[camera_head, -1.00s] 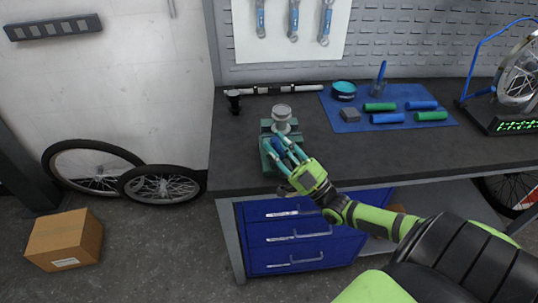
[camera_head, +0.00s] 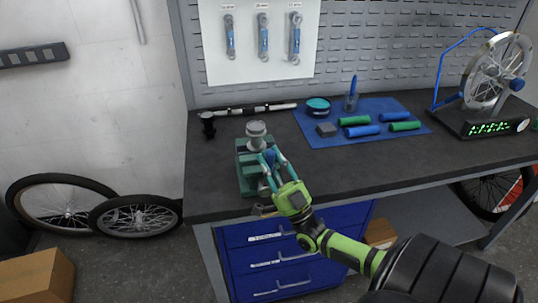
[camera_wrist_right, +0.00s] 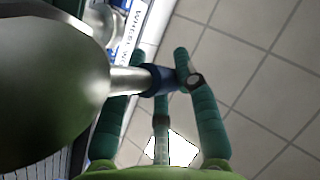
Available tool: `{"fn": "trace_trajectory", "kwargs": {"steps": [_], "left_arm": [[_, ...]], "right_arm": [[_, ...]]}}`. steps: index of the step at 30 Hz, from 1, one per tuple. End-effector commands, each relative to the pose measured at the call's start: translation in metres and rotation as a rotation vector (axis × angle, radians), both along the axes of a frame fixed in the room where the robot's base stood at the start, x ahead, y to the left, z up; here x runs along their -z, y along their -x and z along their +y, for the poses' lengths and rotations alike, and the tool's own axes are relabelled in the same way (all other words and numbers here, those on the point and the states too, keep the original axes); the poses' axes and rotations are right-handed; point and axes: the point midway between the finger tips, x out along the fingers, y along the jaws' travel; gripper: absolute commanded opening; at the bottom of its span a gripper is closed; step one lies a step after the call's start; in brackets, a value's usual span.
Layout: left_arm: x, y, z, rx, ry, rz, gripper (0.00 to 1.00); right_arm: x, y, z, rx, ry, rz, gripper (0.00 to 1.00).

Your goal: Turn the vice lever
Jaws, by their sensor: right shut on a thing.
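The green vice (camera_head: 247,172) stands on the front left part of the workbench, with a round grey metal piece (camera_head: 256,132) on top. My right gripper (camera_head: 268,160) is at the vice's front right side, with its teal fingers around the blue part of the lever (camera_head: 269,156). In the right wrist view, the lever is a metal rod (camera_wrist_right: 128,80) with a blue sleeve (camera_wrist_right: 161,80). The fingers of the right gripper (camera_wrist_right: 165,85) are closed around that sleeve. The large rounded metal piece (camera_wrist_right: 50,80) fills the left of that view. My left gripper is not in view.
A blue mat (camera_head: 310,134) with green and blue grips lies to the right on the workbench (camera_head: 390,165). A wheel stand (camera_head: 490,122) is at the far right. A dark-ended rod (camera_head: 250,109) lies behind the vice. Blue drawers (camera_head: 270,262) are below the bench top.

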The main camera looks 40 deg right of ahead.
Motion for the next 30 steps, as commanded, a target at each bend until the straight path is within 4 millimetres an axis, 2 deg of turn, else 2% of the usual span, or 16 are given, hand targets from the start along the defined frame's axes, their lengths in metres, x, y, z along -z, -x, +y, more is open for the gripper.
{"fn": "trace_trajectory", "kwargs": {"steps": [5, 6, 8, 20, 23, 30], "left_arm": [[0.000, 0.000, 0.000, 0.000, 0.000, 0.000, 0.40], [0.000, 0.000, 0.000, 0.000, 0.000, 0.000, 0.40], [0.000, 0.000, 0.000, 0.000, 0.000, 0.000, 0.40], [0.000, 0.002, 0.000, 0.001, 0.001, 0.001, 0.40], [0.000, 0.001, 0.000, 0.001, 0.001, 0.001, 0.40], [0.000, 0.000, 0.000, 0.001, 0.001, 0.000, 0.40]], "right_arm": [[-0.003, 0.001, -0.002, 0.001, -0.007, -0.011, 0.00], [-0.003, 0.001, -0.002, 0.001, -0.009, -0.011, 0.35], [-0.003, 0.001, -0.002, 0.002, -0.008, -0.010, 0.56], [0.003, 0.003, -0.001, 0.000, -0.004, -0.001, 0.56], [0.012, 0.011, -0.001, 0.001, -0.006, 0.002, 0.56], [0.049, 0.046, -0.002, 0.003, -0.007, 0.002, 0.56]]}}
